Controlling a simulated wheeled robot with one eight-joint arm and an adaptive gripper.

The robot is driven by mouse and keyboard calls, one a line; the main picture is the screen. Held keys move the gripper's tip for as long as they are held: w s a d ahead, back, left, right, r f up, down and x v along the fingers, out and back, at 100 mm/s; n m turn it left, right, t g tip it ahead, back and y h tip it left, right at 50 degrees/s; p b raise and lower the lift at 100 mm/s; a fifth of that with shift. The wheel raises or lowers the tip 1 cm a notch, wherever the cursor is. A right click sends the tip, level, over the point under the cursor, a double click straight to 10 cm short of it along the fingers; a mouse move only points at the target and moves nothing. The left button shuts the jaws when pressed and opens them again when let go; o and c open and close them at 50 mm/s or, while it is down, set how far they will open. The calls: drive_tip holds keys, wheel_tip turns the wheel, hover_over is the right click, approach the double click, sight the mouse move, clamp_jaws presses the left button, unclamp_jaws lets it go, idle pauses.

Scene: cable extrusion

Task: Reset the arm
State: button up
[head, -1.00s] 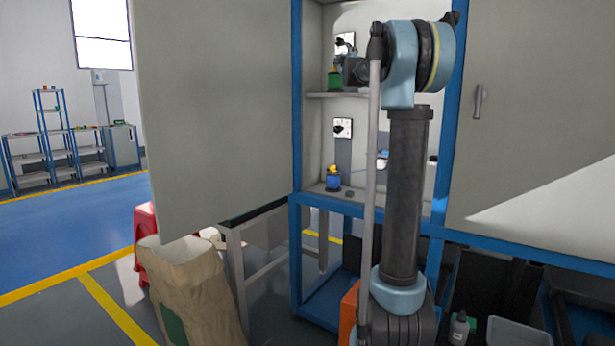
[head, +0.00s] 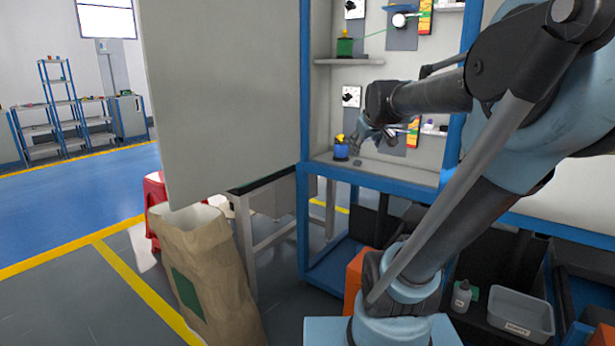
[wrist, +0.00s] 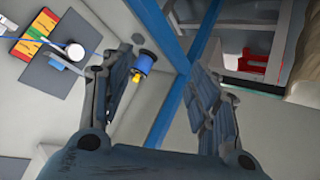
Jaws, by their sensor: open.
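My arm stretches from the right of the head view toward the open cabinet. My gripper (head: 372,138) is in front of the cabinet's lower compartment, close to a blue spool with a yellow top (head: 341,149). In the wrist view my gripper (wrist: 165,95) has its two fingers wide apart with nothing between them. The blue spool (wrist: 146,62) shows beyond the fingers, near the left one and apart from it as far as I can tell. Part of the lower compartment is hidden behind my gripper and forearm.
The blue cabinet frame (head: 304,230) and the open grey door (head: 228,90) stand left of my arm. A green spool (head: 345,46) sits on the upper shelf. A paper sack (head: 205,265) and a red stool (head: 153,190) stand on the floor. Free floor lies further left.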

drive_tip(key=s+f+m+g, duration=0.3)
drive_tip(key=s+f+g, duration=0.4)
drive_tip(key=s+f, duration=1.6)
drive_tip(key=s, duration=0.4)
drive_tip(key=shift+s+a+f+m, duration=0.25)
drive_tip(key=shift+f+m, duration=0.1)
drive_tip(key=shift+m, duration=0.05)
drive_tip(key=shift+w+f+g, duration=0.2)
drive_tip(key=shift+w+g, duration=0.1)
drive_tip(key=shift+w, duration=0.2)
